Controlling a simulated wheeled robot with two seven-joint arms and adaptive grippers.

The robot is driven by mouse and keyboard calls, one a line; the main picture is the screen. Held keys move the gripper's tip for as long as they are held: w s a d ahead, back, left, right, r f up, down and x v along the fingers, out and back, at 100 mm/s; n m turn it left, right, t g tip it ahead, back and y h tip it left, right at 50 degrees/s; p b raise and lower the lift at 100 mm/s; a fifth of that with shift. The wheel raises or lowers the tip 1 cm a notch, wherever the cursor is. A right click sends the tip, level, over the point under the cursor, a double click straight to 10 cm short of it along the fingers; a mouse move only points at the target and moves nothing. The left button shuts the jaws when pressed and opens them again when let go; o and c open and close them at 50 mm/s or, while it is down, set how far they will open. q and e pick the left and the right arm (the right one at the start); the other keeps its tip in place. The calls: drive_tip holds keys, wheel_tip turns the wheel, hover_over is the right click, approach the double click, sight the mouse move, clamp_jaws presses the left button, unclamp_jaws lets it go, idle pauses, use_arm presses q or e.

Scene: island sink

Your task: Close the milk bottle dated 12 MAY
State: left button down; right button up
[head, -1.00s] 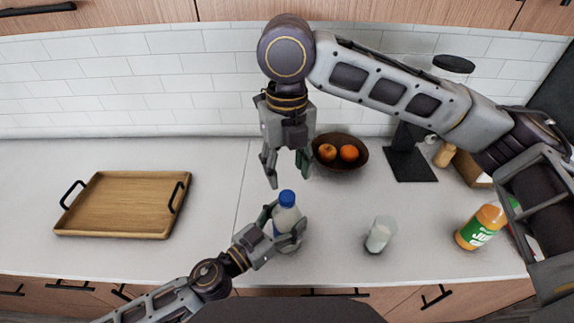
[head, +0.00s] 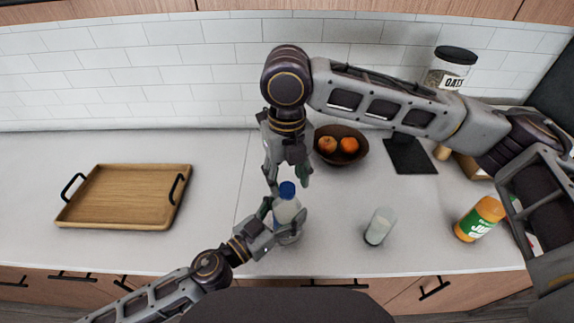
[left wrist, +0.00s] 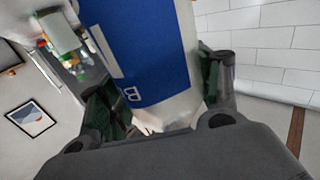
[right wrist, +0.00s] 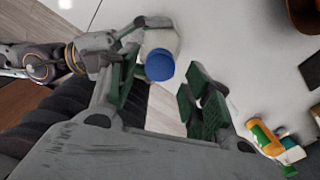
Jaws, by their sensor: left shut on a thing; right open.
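The milk bottle (head: 286,212) stands upright near the counter's front, with a blue label and a blue cap (head: 287,189) on its top. Its blue label (left wrist: 145,50) fills the middle of the left wrist view; I cannot read a date. My left gripper (head: 276,218) is shut on the bottle's body from the left. My right gripper (head: 287,179) points down and is open around the cap's height, fingers on either side. In the right wrist view the cap (right wrist: 160,65) lies between the open fingers, seemingly untouched. Whether the cap is seated is unclear.
A glass of milk (head: 380,226) and a juice bottle (head: 479,218) stand to the right. A fruit bowl (head: 341,146) is behind the right gripper. A wooden tray (head: 125,197) lies left. The counter between tray and bottle is free.

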sight(283, 210)
drive_tip(key=shift+f, duration=1.3)
drive_tip(key=shift+c, duration=0.2)
drive_tip(key=c, duration=1)
drive_tip(key=shift+c, duration=0.3)
drive_tip(key=shift+m, duration=0.3)
